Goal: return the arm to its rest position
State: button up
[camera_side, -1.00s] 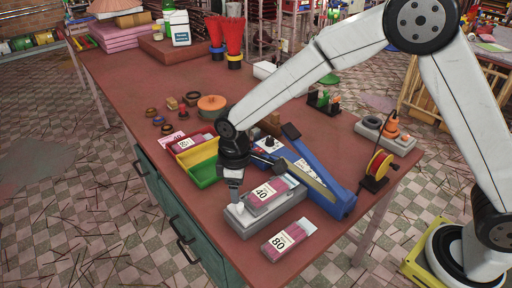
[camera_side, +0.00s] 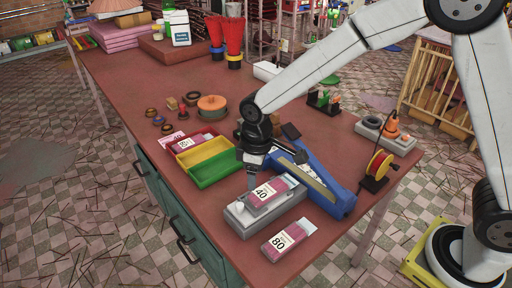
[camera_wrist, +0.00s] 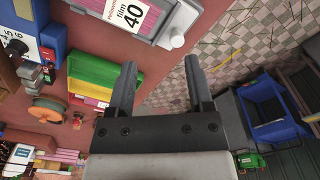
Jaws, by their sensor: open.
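My gripper (camera_side: 253,178) is above the table, just behind the grey block that bears the pack marked 40. In the wrist view my gripper (camera_wrist: 160,85) shows two dark fingers spread apart with nothing between them. The pack marked 40 (camera_side: 268,190) lies on the grey block (camera_side: 240,221); the pack also shows in the wrist view (camera_wrist: 128,14). My arm reaches in from the right, and part of it runs out of the top of the side view.
A yellow and green tray (camera_side: 212,167) stands left of my gripper. A blue tool (camera_side: 325,190) lies to the right. A pack marked 80 (camera_side: 288,238) lies near the front edge.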

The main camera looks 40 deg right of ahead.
jog(key=s+d+m+t, duration=0.2)
jog(key=s+d+m, duration=0.5)
jog(key=s+d, duration=0.6)
jog(key=shift+s+d+r, duration=0.2)
jog(key=shift+d+r, duration=0.2)
jog(key=shift+d, duration=0.25)
